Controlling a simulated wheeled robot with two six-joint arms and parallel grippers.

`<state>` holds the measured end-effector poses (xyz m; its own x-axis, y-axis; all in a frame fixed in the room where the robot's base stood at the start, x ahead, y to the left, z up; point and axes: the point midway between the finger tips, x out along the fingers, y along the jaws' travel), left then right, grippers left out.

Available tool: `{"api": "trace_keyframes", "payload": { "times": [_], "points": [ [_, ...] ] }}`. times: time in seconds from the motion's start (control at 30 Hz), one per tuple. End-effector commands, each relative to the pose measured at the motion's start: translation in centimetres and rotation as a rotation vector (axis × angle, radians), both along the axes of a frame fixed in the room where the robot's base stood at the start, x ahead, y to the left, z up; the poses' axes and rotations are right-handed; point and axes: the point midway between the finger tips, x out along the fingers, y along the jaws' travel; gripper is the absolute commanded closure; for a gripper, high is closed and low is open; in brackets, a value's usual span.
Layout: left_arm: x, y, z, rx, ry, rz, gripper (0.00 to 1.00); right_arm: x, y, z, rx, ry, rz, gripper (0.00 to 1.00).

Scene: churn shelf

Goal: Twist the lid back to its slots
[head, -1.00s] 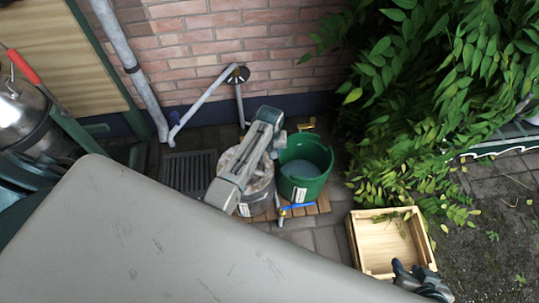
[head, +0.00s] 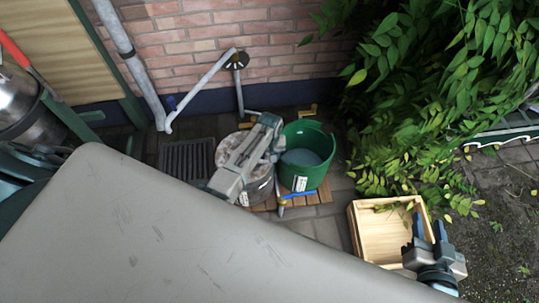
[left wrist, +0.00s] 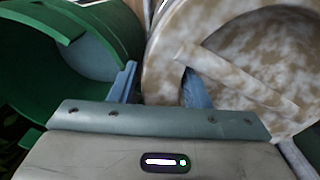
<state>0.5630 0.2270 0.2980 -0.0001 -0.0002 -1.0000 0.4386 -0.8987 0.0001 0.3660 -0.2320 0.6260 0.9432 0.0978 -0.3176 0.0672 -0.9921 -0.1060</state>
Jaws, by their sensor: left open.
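The mottled brown-white round lid (head: 226,150) sits on top of the churn (head: 262,190), mostly covered by my left arm in the head view. In the left wrist view the lid (left wrist: 165,60) fills the right side, with a raised bar across a recess. My left gripper (left wrist: 158,68) is open at the lid's near edge. One finger is beside the rim, and the other overlaps the recess near the bar. Whether either touches is unclear. The slots cannot be made out. My right gripper (head: 429,222) is open and empty over the wooden crate's right edge.
A wooden crate (head: 354,232) is at lower right. A floor grate (head: 187,160), brick wall (head: 260,50) and leafy bush (head: 430,110) surround them.

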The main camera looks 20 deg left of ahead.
Motion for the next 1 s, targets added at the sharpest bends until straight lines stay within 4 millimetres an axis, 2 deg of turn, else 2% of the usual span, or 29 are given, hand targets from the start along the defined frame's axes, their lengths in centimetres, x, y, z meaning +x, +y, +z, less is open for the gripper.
{"api": "trace_keyframes", "payload": {
  "times": [0.3,0.5,0.53,1.0],
  "points": [
    [0.0,0.0,-0.1,0.0,0.0,0.0,0.57,0.1,0.0,0.2,-0.001,-0.011,-0.001,0.64],
    [0.0,0.0,-0.1,0.0,0.0,0.0,0.96,0.1,0.0,0.2,-0.001,-0.01,0.0,0.64],
    [0.0,0.0,-0.1,0.0,0.0,0.0,1.0,0.1,0.0,0.2,-0.001,-0.01,0.0,0.64],
    [-0.5,-0.2,0.1,0.001,0.0,-0.057,1.0,0.1,0.0,1.2,0.0,-0.01,-0.001,0.64]
  ]
}}
